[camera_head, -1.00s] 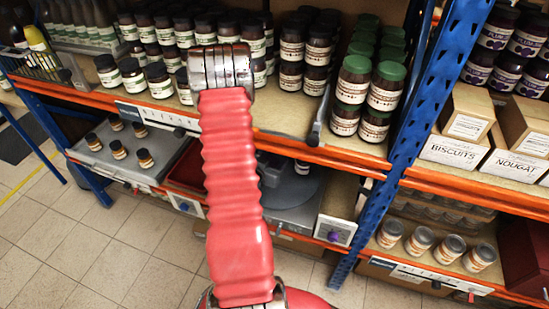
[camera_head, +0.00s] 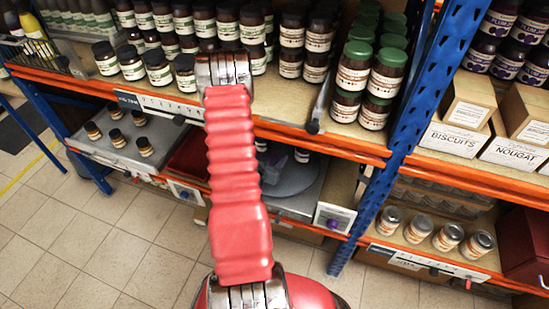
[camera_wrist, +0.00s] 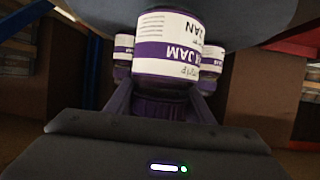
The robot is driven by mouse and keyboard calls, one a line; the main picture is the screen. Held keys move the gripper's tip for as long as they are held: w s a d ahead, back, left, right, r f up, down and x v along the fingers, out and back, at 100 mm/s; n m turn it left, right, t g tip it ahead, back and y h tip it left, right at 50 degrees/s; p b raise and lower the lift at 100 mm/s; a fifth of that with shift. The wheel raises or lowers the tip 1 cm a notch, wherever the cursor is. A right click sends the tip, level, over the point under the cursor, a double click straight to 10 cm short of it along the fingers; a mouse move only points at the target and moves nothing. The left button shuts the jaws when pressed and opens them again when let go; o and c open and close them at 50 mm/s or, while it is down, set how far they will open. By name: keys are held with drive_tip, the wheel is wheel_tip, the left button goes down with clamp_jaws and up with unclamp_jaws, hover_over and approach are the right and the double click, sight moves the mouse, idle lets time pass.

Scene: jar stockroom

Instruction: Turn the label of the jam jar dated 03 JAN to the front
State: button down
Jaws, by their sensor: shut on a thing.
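In the wrist view, a jam jar (camera_wrist: 164,60) with a white and purple label appears upside down, its cap end towards me. "JAM" and "JAN" can be read on the label; the day number is not clear. My gripper (camera_wrist: 164,95) is shut on this jar, with a dark finger on either side of the purple cap. Similar jars stand behind it at left (camera_wrist: 123,52) and right (camera_wrist: 213,58). In the head view my arm hides the gripper. A small jar (camera_head: 302,155) shows by the grey round turntable (camera_head: 295,182) on the lower shelf.
Dark jars (camera_head: 158,68) crowd the upper shelf above. A blue upright (camera_head: 408,130) stands right of the turntable bay. Small jars (camera_head: 118,138) stand on a grey tray at left. Cartons (camera_head: 455,140) and pale-labelled jars (camera_head: 448,237) are at right. The tiled floor in front is clear.

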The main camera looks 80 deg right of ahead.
drive_tip(key=shift+f, duration=0.1)
drive_tip(key=shift+f, duration=1.2)
drive_tip(key=shift+w+n+t, duration=0.25)
drive_tip(key=shift+n+t, duration=0.65)
drive_tip(key=shift+t, duration=0.3)
drive_tip(key=shift+f, duration=0.25)
drive_tip(key=c, duration=0.8)
unclamp_jaws()
drive_tip(key=shift+o, duration=0.2)
